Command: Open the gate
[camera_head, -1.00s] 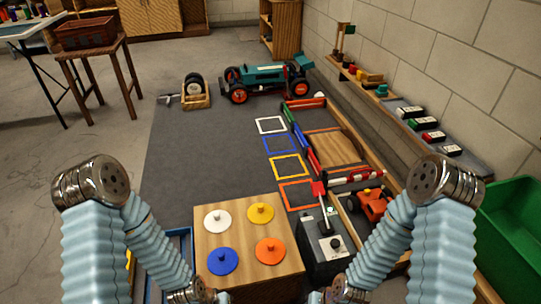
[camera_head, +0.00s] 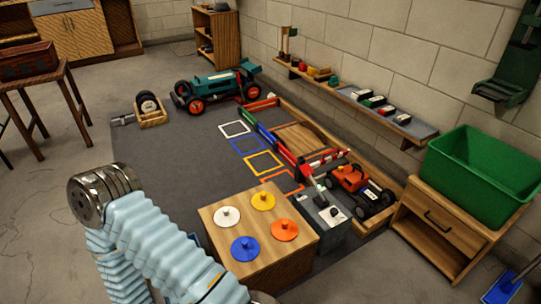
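A red-and-white striped bar (camera_head: 327,158), which looks like the gate, lies low across the near end of the walled wooden track, in front of the red-orange racecar (camera_head: 353,182). A grey control box (camera_head: 326,228) stands beside the car. A lever (camera_head: 316,184) rises from its top, next to a dark knob. My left arm (camera_head: 155,235) comes in at the lower left and runs down to the bottom edge. Its gripper is out of the frame. My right arm and gripper are not in view.
A wooden block (camera_head: 225,198) with white, yellow, blue and orange knobbed discs stands left of the control box. A green bin (camera_head: 478,175) sits on a wooden cabinet (camera_head: 430,240) at right. A teal racecar (camera_head: 215,88) stands farther back. The dark mat (camera_head: 165,160) is mostly clear.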

